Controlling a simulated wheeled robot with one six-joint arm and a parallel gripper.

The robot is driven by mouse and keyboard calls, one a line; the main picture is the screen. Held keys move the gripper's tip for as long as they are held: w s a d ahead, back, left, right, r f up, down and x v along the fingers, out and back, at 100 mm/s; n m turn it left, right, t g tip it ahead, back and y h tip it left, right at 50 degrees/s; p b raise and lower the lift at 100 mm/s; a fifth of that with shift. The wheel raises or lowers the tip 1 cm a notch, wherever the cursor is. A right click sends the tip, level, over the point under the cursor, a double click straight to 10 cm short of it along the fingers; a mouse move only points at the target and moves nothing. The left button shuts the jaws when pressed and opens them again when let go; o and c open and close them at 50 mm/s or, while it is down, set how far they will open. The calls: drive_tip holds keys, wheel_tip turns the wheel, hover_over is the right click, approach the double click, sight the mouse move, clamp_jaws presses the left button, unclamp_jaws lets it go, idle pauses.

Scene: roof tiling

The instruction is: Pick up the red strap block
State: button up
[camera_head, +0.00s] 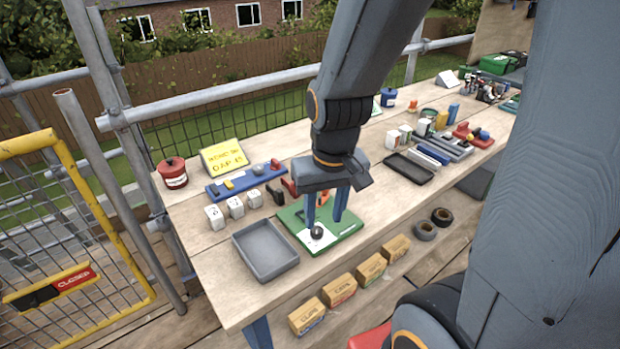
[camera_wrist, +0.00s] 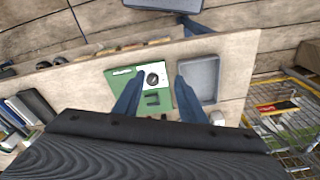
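My gripper (camera_head: 324,220) points down over a green board (camera_head: 348,228), its two blue fingers apart with nothing seen held between them. In the wrist view my gripper (camera_wrist: 159,82) also shows open, with the green board (camera_wrist: 122,76) and a dark round knob (camera_wrist: 152,78) beneath. A red block (camera_head: 290,187) stands on the table just left of my gripper's wrist, beside a dark block (camera_head: 275,195); it is partly hidden. I cannot tell for sure that it is the strap block. An orange-red piece (camera_head: 324,198) shows behind the fingers.
A grey tray (camera_head: 265,250) lies left of the board. White blocks (camera_head: 235,207) and a blue rack (camera_head: 247,183) stand farther back. A black tray (camera_head: 408,168) lies to the right. Cardboard boxes (camera_head: 339,287) line a lower shelf. A yellow gate (camera_head: 75,230) is at left.

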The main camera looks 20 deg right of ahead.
drive_tip(key=w+d+f+m+t+y+p, duration=0.1)
drive_tip(key=w+f+m, duration=0.2)
drive_tip(key=w+m, duration=1.05)
drive_tip(key=w+d+f+m+t+p, duration=0.15)
drive_tip(key=w+f+m, duration=0.25)
drive_tip(key=w+m, duration=1)
drive_tip(key=f+m+b, duration=0.1)
drive_tip(key=f, duration=0.1)
drive_tip(key=s+f+m+b, duration=0.1)
drive_tip(key=f+m, duration=0.1)
drive_tip(key=s+a+f+m+b, duration=0.1)
drive_tip(key=f, duration=0.1)
drive_tip(key=shift+f+m, duration=0.25)
drive_tip(key=shift+m, duration=0.1)
drive_tip(key=shift+t, duration=0.25)
drive_tip(key=shift+c, duration=0.5)
clamp_jaws()
